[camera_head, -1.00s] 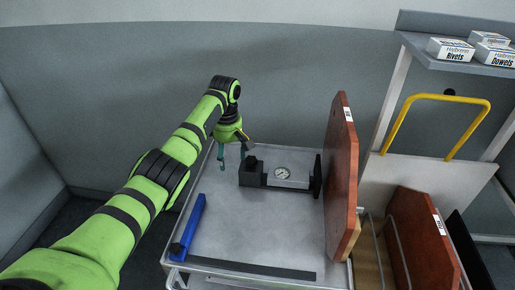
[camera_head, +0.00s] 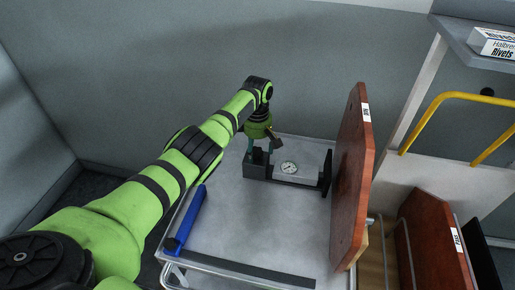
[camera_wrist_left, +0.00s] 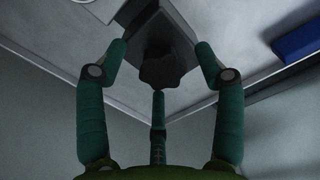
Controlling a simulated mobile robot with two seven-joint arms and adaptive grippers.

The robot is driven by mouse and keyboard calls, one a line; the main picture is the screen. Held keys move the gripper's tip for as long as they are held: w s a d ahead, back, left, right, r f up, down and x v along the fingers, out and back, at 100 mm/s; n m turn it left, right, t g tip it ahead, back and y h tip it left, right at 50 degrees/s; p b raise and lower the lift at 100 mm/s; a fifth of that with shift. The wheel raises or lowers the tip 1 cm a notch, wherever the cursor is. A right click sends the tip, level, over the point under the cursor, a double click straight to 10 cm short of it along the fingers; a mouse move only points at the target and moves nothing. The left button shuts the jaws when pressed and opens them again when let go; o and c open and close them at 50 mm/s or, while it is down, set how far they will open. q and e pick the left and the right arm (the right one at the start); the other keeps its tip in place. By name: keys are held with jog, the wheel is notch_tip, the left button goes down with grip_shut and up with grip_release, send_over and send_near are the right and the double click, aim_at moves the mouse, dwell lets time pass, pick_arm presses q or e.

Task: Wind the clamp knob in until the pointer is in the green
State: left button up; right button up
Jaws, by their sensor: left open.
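The clamp (camera_head: 297,178) is a dark frame with a block at its left end, lying on the grey trolley top (camera_head: 240,222). My left gripper (camera_head: 262,147) is open at the block end of the clamp, pointing down. In the left wrist view the dark lobed clamp knob (camera_wrist_left: 163,70) lies between the spread green fingers, with a gap visible on both sides. The knob is not clear in the head view. My right gripper is not in view.
A tall brown board (camera_head: 352,180) stands upright just right of the clamp. A blue bar (camera_head: 187,220) lies on the trolley's left side and also shows in the left wrist view (camera_wrist_left: 298,38). Another brown board (camera_head: 430,230) stands in a rack farther right.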

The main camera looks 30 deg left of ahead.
pick_arm(q)
jog(key=c, duration=1.1)
jog(key=shift+s, duration=0.1)
jog(key=shift+c, duration=0.3)
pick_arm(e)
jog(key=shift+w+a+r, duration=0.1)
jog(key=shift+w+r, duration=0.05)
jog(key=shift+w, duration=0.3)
pick_arm(q)
jog(key=shift+m, duration=0.4)
